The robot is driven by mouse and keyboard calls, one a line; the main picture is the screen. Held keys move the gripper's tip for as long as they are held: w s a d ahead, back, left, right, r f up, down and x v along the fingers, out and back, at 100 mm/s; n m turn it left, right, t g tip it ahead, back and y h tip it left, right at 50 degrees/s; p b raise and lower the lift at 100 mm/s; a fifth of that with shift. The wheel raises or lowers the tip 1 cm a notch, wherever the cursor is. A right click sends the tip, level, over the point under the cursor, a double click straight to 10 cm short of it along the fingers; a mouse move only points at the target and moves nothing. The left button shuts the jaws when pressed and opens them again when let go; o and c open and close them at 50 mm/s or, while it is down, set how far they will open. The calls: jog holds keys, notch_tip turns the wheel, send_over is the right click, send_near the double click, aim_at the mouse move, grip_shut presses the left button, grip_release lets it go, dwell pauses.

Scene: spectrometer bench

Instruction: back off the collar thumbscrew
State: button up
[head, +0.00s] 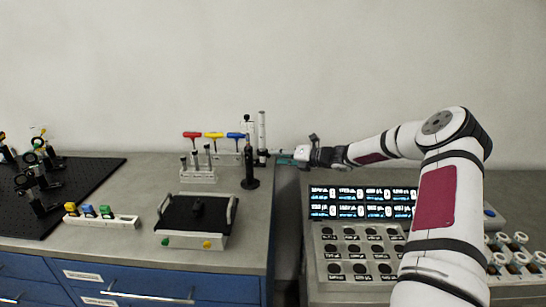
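A black post (249,160) stands upright on a round base near the right edge of the left bench. A slim pale metal post (262,131) rises just behind it. The collar thumbscrew is too small to make out for certain at this distance. My gripper (280,157) reaches in from the right at the height of the post's middle, with its tips pointing left, close to the posts. I cannot tell whether it touches anything, and its finger opening is too small to read.
T-handled drivers (213,135) stand in a rack left of the post. A black tray with pale handles (197,215) and a white strip with coloured blocks (100,218) lie nearer. A gap separates the bench (150,172) from the lit control panel (361,204) under my arm.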

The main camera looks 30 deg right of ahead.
aim_at(268, 155)
jog(key=shift+x, duration=1.8)
grip_shut()
